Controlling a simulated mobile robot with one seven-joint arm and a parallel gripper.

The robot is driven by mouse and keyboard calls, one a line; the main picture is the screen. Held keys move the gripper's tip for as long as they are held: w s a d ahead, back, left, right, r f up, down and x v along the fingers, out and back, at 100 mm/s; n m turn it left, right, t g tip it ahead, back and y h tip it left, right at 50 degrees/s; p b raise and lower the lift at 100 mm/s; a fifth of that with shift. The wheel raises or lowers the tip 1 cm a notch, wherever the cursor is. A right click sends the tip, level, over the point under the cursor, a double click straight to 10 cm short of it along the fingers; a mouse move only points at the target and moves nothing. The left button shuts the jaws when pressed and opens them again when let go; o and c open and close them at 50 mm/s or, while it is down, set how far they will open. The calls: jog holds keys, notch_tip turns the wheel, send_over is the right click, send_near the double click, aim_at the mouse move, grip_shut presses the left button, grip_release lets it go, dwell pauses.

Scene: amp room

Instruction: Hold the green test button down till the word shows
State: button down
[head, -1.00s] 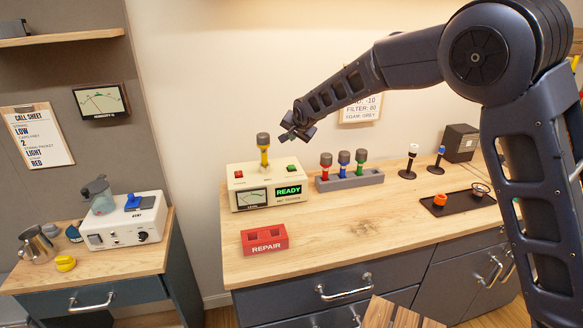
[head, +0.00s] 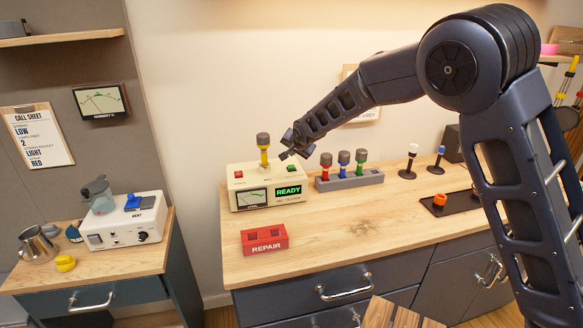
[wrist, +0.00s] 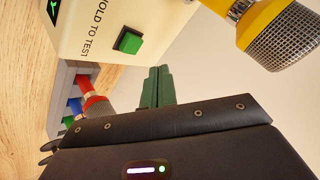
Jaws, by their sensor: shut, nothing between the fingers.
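The cream mic tester (head: 240,178) stands on the wooden bench, with a yellow microphone (head: 263,150) upright in its top. Its display (head: 288,191) is lit green and reads READY. The green test button (head: 291,168) sits on the tester's top right; in the wrist view the green button (wrist: 127,41) shows beside the words HOLD TO TEST. My gripper (head: 287,149) is above and close to the button; in the wrist view its shut fingertips (wrist: 159,72) are apart from the button, off to its side. The fingers hold nothing.
A grey rack (head: 350,179) with red, blue and green microphones stands right of the tester. A red REPAIR box (head: 264,240) sits in front. In the wrist view the yellow microphone's head (wrist: 285,38) is near the fingers.

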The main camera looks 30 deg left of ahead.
aim_at(292, 168)
jog(key=shift+f, duration=1.35)
jog(key=shift+f, duration=0.1)
dwell(1.0)
jog(key=shift+f, duration=0.3)
jog(key=shift+f, duration=0.5)
dwell(1.4)
jog(key=shift+r, duration=0.1)
dwell(2.9)
jog(key=shift+r, duration=0.85)
